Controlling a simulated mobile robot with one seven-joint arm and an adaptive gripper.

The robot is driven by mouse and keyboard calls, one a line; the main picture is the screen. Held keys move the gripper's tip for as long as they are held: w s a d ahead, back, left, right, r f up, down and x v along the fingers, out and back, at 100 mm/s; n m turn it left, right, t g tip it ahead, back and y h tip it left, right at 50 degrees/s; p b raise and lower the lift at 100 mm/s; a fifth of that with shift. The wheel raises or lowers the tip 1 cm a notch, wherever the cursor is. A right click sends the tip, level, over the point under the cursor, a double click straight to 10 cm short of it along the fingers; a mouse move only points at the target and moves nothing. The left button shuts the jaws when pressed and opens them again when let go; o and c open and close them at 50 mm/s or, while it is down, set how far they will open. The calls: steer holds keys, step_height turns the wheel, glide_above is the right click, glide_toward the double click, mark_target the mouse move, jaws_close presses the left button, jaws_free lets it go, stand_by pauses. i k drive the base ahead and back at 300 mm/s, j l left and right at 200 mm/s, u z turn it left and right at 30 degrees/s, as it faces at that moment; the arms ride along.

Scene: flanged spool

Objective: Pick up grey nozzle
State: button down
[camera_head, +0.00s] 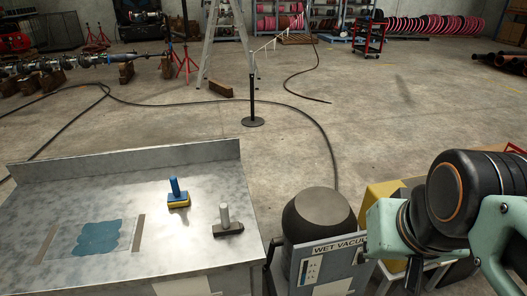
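The grey nozzle (224,219) stands upright on the metal table, near its right edge. It has a light grey tube on a wide, dark base. A blue and yellow tool (178,193) of similar shape stands behind it and to the left. My arm shows at the right edge, with green links and dark joints, well to the right of the nozzle and apart from it. No gripper fingers can be made out in this view.
The metal table (150,183) has a raised back edge. A blue patch (99,238) between brown strips lies at its left, and a pale sheet lies at the front. A wet vacuum (318,218) stands right of the table. Open concrete floor lies behind, crossed by hoses.

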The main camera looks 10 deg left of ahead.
mark_target(226, 228)
steer(key=u, duration=1.55)
steer(key=z, duration=0.55)
steer(key=i+j+z, duration=0.1)
steer(key=i+z, duration=0.15)
steer(key=z, duration=0.15)
steer(key=i+j+z, duration=0.15)
steer(key=z, duration=0.25)
steer(key=i+j, duration=0.55)
steer(key=j+z, duration=0.05)
